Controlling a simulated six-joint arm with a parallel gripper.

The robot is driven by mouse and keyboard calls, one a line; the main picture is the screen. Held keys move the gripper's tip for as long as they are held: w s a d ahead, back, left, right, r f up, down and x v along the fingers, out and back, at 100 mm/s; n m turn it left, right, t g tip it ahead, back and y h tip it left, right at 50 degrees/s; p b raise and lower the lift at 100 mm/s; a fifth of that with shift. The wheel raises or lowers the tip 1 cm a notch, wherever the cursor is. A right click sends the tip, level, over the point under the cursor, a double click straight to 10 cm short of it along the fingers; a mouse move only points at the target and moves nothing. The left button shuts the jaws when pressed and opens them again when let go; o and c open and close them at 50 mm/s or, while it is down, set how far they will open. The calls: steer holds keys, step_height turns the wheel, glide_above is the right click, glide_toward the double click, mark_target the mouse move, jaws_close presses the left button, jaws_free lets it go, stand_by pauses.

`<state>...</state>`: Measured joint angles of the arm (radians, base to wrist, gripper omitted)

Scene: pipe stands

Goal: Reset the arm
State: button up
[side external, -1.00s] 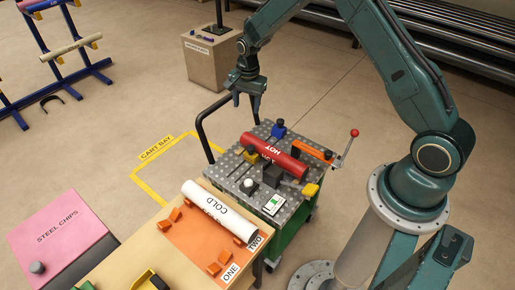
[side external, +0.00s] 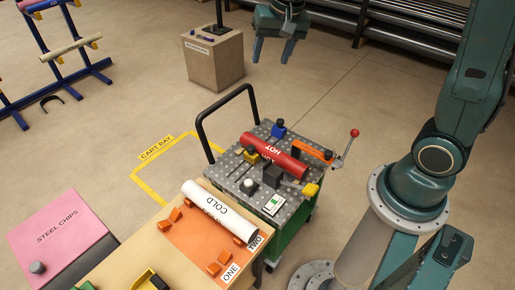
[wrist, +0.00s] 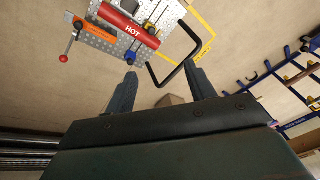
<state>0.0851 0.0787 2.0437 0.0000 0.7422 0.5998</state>
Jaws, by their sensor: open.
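My gripper (side external: 274,52) is open and empty, raised high above the floor behind the cart at the top of the side view. Its two fingers also show spread apart in the wrist view (wrist: 160,92). The red pipe marked HOT (side external: 275,155) lies on the perforated grey top of the cart (side external: 236,176), away from my gripper. The pipe also shows in the wrist view (wrist: 128,26). The white pipe marked COLD (side external: 219,212) lies on the wooden table on an orange mat (side external: 187,240).
An orange clamp (side external: 312,150) with a red-knobbed lever (side external: 354,133) stands on the cart's right side. The cart's black handle (side external: 203,128) rises at its back left. A pink STEEL CHIPS box (side external: 62,235), a brown box (side external: 212,65) and a blue rack (side external: 58,77) stand around.

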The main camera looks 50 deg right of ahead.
steer(key=s+a+r+n+t, duration=0.1)
steer(key=s+n, duration=0.3)
steer(key=s, duration=0.6)
steer(key=s+a+r+n+t, duration=0.1)
steer(key=s+a+r+n, duration=0.1)
steer(key=s, duration=0.9)
step_height(320, 180, up, 2)
steer(key=shift+s+a+r+n, duration=0.15)
steer(key=shift+s+a+n, duration=0.1)
steer(key=shift+n, duration=0.65)
